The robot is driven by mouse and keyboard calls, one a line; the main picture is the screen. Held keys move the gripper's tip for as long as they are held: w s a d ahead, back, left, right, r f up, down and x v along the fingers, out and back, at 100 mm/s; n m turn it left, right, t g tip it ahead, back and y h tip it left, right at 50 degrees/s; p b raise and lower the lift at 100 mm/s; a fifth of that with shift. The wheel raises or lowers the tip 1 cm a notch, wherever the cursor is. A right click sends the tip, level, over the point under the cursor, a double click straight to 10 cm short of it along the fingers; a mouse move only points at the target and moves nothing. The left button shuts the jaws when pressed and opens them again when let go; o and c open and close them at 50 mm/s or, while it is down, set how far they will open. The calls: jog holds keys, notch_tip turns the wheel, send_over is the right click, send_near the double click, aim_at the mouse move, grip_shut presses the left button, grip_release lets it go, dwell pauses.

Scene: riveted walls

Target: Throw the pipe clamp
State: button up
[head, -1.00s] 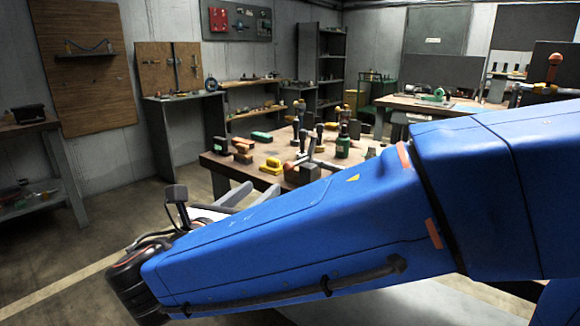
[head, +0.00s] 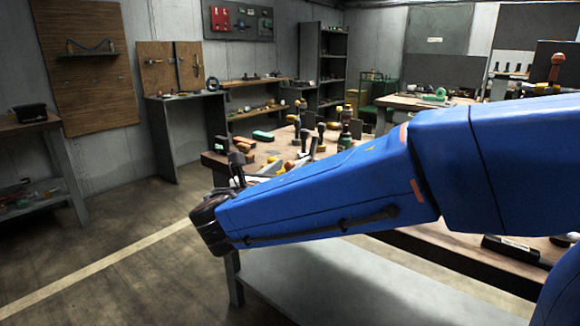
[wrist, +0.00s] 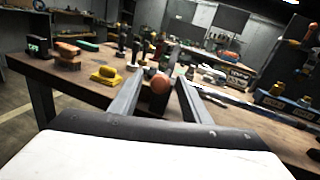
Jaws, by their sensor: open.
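My gripper (wrist: 162,76) shows in the wrist view with its two grey fingers apart and nothing held between them. A round orange-red knob (wrist: 160,84) appears in the gap between the fingers; it looks like the handle end of the pipe clamp, seen nearly end-on. I cannot tell how far beyond the fingertips it is, and no contact shows. The clamp's body and base are hard to make out behind the knob. In the head view, my blue arm covers my gripper's fingers and much of the bench's near side.
The wooden workbench (wrist: 85,84) carries a yellow block (wrist: 106,75), an orange block (wrist: 67,50) and a green block (wrist: 87,45) on the left. Blue-based fittings (wrist: 290,103) stand on the right. In the head view, open floor (head: 120,270) lies left of the bench.

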jog(key=shift+w+d, duration=0.3)
jog(key=shift+w, duration=0.35)
grip_shut()
